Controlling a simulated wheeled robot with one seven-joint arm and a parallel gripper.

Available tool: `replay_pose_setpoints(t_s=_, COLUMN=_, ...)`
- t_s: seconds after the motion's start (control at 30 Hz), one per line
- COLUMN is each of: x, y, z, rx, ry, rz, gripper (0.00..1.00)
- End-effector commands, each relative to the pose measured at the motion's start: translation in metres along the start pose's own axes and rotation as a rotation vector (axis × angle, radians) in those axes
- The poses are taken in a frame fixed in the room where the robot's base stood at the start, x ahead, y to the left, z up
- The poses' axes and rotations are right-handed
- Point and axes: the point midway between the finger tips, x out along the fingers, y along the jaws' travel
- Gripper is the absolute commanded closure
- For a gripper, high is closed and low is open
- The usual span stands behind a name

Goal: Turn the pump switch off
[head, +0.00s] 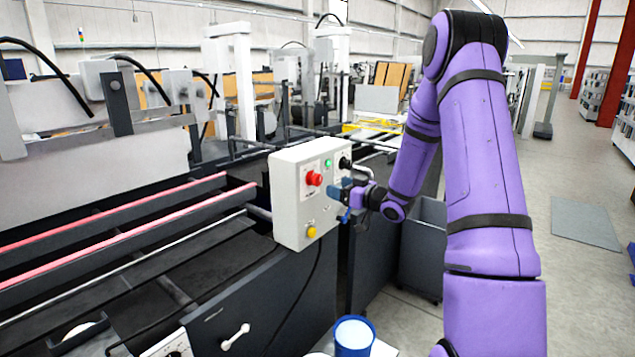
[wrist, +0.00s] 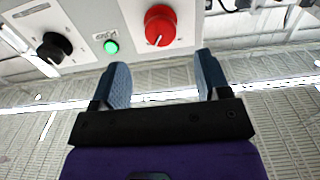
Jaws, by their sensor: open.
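A pale control box (head: 290,215) stands at the machine's edge in the head view. Its face carries a red knob (head: 313,178), a green lamp (head: 328,163), a black knob (head: 345,163) and a yellow button (head: 311,231). The wrist view shows the red knob (wrist: 160,25), green lamp (wrist: 111,47) and black knob (wrist: 54,47); the red and black knobs have white pointer marks. The labels are too small to read, so I cannot tell which knob is the pump switch. My gripper (head: 341,202) is open and empty in front of the box; its blue fingers (wrist: 163,65) appear apart from the knobs.
Long rollers (head: 130,220) and dark rails lie left of the box. A grey bin (head: 424,245) stands on the floor behind my arm. A blue container (head: 354,337) is at the bottom. Open floor (head: 560,290) lies to the right.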

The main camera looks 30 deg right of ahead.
Motion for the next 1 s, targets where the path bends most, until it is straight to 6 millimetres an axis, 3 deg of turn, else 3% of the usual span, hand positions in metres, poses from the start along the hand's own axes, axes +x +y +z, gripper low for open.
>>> replay_pose_setpoints(t_s=0.3, x=0.057, y=-0.001, z=0.000, rx=-0.001, ry=0.000, rz=-0.002, gripper=0.31)
replay_pose_setpoints(t_s=0.5, x=0.079, y=-0.001, z=0.000, rx=-0.001, ry=0.000, rz=-0.001, gripper=0.31)
replay_pose_setpoints(t_s=0.9, x=0.086, y=0.000, z=0.000, rx=0.000, ry=-0.001, rz=0.001, gripper=0.31)
replay_pose_setpoints(t_s=0.93, x=0.086, y=0.000, z=0.000, rx=-0.001, ry=-0.001, rz=0.001, gripper=0.33)
replay_pose_setpoints(t_s=1.0, x=0.086, y=0.000, z=0.000, rx=-0.001, ry=-0.001, rz=0.001, gripper=0.49)
